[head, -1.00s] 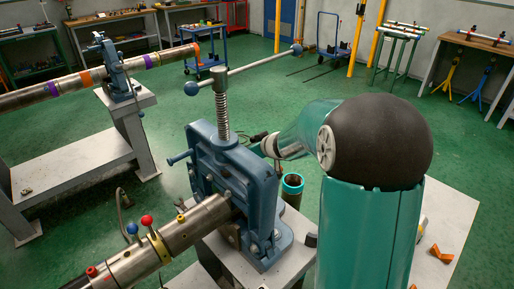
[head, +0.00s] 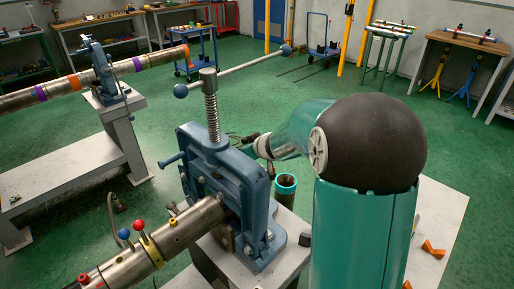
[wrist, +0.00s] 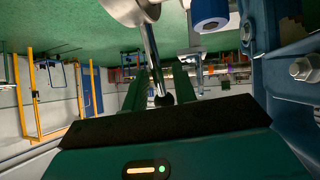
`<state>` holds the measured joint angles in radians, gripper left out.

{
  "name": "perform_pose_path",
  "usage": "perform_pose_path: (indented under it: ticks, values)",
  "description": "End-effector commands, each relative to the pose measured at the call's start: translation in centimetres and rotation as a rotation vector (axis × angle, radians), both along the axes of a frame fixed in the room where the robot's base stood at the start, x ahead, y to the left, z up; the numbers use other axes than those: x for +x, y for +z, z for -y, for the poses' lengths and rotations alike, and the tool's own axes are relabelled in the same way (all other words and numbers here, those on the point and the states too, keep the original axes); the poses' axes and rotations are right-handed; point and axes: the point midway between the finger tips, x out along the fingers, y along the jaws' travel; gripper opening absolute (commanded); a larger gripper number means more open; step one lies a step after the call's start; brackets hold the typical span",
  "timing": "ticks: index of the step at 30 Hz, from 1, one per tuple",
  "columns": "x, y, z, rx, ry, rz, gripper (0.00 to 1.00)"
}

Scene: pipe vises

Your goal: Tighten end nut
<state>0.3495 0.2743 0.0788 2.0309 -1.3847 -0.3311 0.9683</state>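A blue pipe vise (head: 230,165) stands on a grey bench in the head view, with a threaded screw and a long ball-ended bar above it. A steel pipe (head: 160,240) enters its near side. My arm reaches behind the vise; the frame hides most of my gripper (head: 250,138). In the wrist view, the two dark green fingers of my gripper (wrist: 163,82) stand apart. A steel rod (wrist: 150,50) with a dark ball end lies between them, apparently not clamped. A pale rounded metal part (wrist: 135,10) is at its top. I cannot tell which part is the end nut.
The vise's blue frame with bolts (wrist: 300,68) is close on the right of the wrist view. A teal-rimmed cup (head: 285,183) stands behind the vise. Orange pieces (head: 433,250) lie on the bench at right. A second vise (head: 103,75) stands at left. Green floor is open behind.

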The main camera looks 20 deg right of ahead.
Motion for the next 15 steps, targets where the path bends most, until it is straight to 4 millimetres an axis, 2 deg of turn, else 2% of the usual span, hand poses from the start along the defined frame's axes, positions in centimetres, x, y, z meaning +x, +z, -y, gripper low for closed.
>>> perform_pose_path:
  ticks: [15]
  values:
    - [-7.8, 5.8, 1.1, -0.002, -0.001, 0.006, 0.27]
